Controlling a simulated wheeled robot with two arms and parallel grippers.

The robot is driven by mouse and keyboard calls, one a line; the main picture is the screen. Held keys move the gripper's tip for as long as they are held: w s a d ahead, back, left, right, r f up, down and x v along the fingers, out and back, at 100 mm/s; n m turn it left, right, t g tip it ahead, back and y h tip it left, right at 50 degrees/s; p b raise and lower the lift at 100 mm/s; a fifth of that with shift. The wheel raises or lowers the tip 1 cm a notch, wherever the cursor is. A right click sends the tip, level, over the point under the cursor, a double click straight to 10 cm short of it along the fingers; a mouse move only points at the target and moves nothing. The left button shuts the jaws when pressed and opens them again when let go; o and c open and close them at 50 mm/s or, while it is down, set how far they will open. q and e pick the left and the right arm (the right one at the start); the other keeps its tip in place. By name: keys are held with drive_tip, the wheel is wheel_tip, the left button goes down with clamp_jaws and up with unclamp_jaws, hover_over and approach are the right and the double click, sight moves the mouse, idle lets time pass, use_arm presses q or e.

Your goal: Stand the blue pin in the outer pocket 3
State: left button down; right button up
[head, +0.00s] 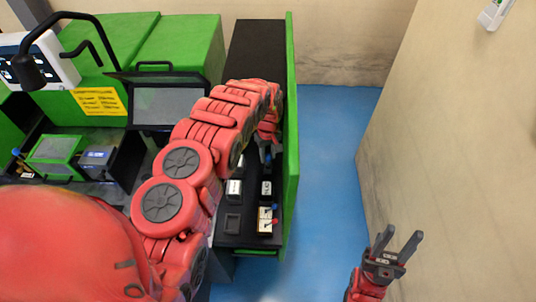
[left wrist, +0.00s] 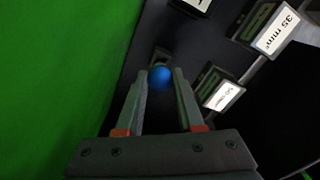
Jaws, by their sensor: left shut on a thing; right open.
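The blue pin (left wrist: 160,77) shows as a round blue head in the left wrist view, between the fingertips of my left gripper (left wrist: 161,82), which is shut on it. Its shaft is hidden below the head. A small dark pocket (left wrist: 161,56) opens just beyond the pin; I cannot tell whether the pin's lower end is in it. In the head view my left gripper (head: 266,152) points down over the black shelf (head: 255,50), and the pin cannot be made out there. My right gripper (head: 397,245) is open and empty over the floor at the right.
Holders with white labels line the shelf, including one marked 35 mm² (left wrist: 275,30) and another (left wrist: 222,96) beside the gripper. A green panel (head: 291,120) stands along the shelf's right side. Small blue and red tips (head: 274,207) show at its near end. Blue floor (head: 335,170) is clear.

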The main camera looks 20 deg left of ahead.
sight(268, 155)
use_arm(q)
drive_tip(key=shift+f+b, duration=0.95)
drive_tip(key=shift+f, duration=0.45)
drive_tip(key=shift+c, duration=2.3)
unclamp_jaws()
drive_tip(key=shift+r, duration=0.1)
drive_tip(key=shift+r+b, duration=0.3)
drive_tip(key=shift+r, duration=0.3)
wheel_tip(268, 155, up, 4)
drive_tip(key=shift+f+b, duration=0.1)
drive_tip(key=shift+b, duration=0.7)
wheel_tip(268, 155, up, 3)
drive_tip(key=shift+f+p, duration=0.1)
drive_tip(key=shift+p, duration=0.45)
wheel_tip(268, 155, up, 10)
drive_tip(key=p, duration=0.8)
drive_tip(key=shift+f+p, duration=0.25)
drive_tip(key=shift+p, duration=0.15)
